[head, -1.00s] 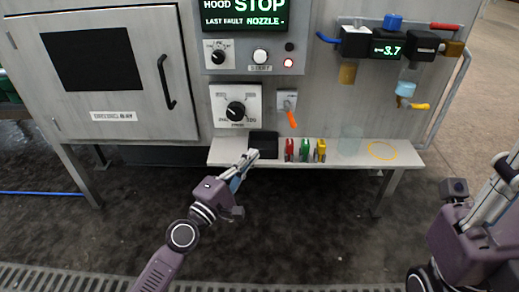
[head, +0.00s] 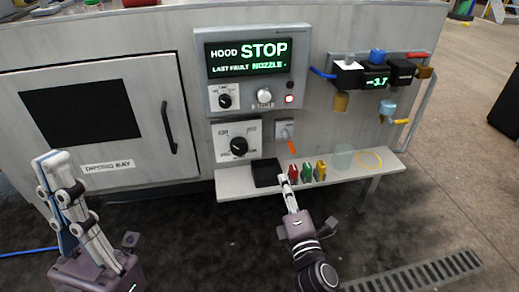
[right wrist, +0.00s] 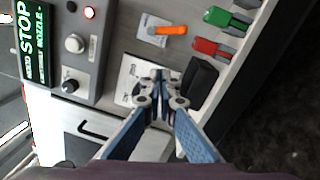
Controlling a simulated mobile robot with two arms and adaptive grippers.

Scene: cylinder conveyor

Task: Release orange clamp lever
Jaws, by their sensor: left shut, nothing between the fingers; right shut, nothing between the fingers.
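The orange clamp lever (head: 291,147) hangs down from a small pale plate (head: 284,128) on the machine front, right of the big black knob. In the right wrist view the lever (right wrist: 167,29) lies past the fingertips, apart from them. My right gripper (head: 284,180) is shut and empty, at the shelf's front edge by the black tray and red clip, below the lever. It also shows in the right wrist view (right wrist: 160,88), fingers together. My left gripper (head: 51,158) is shut and empty at the far left, in front of the cabinet door, far from the lever.
A black tray (head: 265,172) and red (head: 293,174), green (head: 307,171) and yellow (head: 321,170) clips stand on the shelf (head: 235,187) under the lever. The control panel (head: 258,70) is above. Open floor lies in front.

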